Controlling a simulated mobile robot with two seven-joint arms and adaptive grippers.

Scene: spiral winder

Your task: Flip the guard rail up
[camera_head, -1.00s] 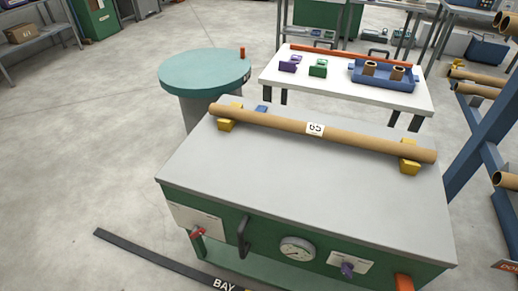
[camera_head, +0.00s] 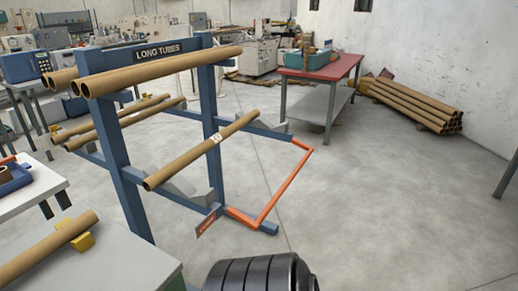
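The guard rail is a thin orange-red U-shaped bar (camera_head: 285,188) in the head view. It is on the right end of the blue tube rack (camera_head: 123,180) marked LONG TUBES. It sits low, near the rack's lower arms, with its long bar at the outer side. A small red sign (camera_head: 207,224) hangs by its near end; I cannot read it surely. A cardboard tube (camera_head: 185,162) with a white label lies across the rack beside the rail. Neither of my grippers shows. A black ribbed part at the bottom edge seems to be my own arm.
More cardboard tubes (camera_head: 150,68) lie on the rack's upper arms. At the left front is a grey-topped bench (camera_head: 130,270) with a tube (camera_head: 40,250). A red table (camera_head: 320,65) and a tube stack (camera_head: 412,105) stand behind. The floor right of the rail is clear.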

